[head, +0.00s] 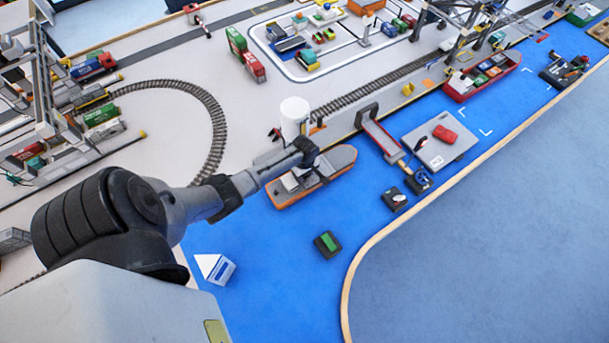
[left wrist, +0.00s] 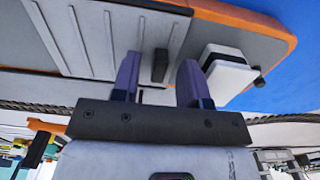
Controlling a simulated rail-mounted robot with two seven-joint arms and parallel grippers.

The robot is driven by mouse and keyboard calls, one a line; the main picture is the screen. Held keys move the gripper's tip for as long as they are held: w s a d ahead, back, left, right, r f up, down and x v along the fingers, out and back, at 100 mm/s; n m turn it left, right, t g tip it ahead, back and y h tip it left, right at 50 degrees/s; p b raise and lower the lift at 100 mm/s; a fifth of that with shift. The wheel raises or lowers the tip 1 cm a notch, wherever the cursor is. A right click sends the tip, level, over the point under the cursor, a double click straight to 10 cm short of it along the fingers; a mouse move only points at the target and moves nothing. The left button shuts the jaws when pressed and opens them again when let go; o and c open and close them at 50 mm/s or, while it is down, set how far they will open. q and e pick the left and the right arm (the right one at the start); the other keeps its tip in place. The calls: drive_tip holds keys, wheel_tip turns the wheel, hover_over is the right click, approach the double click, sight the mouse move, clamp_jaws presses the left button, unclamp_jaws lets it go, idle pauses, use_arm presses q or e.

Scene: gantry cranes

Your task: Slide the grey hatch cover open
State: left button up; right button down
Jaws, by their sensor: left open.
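The orange-and-grey toy ship (head: 340,162) lies on the blue water area, partly behind my left arm in the head view. In the left wrist view its grey ribbed hatch cover (left wrist: 85,35) fills the upper left. A small dark handle (left wrist: 160,64) stands up at the cover's right part. My left gripper (left wrist: 158,76), also seen over the ship in the head view (head: 306,156), is open. Its two purple fingers stand on either side of the handle, with gaps visible. Whether they reach down to the deck is unclear. My right gripper is not in view.
A white cabin block (left wrist: 228,76) stands on the deck right of the fingers. A white cylinder (head: 295,110) stands just behind the ship. A grey barge (head: 440,140) and red ramp (head: 380,135) are to the right.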

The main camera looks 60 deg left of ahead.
use_arm(q)
drive_tip(key=shift+f, duration=0.45)
drive_tip(key=shift+c, duration=0.3)
clamp_jaws()
